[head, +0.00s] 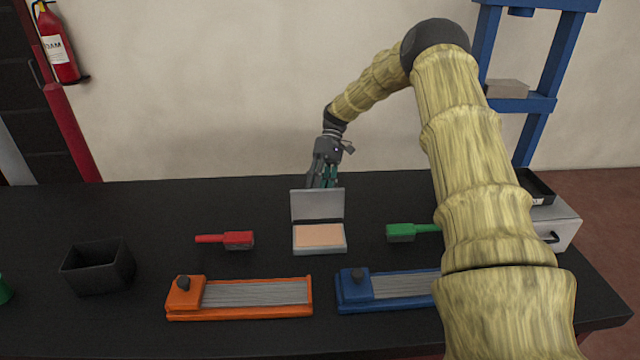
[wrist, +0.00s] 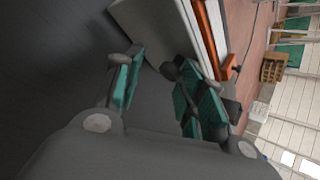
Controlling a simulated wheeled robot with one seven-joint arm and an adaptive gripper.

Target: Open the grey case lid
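The grey case (head: 320,250) stands mid-table with its lid (head: 317,205) raised about upright at the back. A flat peach-coloured surface shows inside the case. My gripper (head: 321,182) is just behind the lid's top edge, and its fingertips are partly hidden there. In the wrist view my gripper (wrist: 155,70) has its two green-padded fingers apart with nothing between them. A grey panel, apparently the back of the lid (wrist: 150,25), lies just beyond the fingertips. I cannot tell whether the fingers touch it.
A red-handled brush (head: 238,239) lies left of the case and a green one (head: 402,231) right. An orange-framed stone (head: 185,297) and a blue-framed stone (head: 354,289) lie in front. A black bin (head: 98,268) stands left. The table behind the case is mostly clear.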

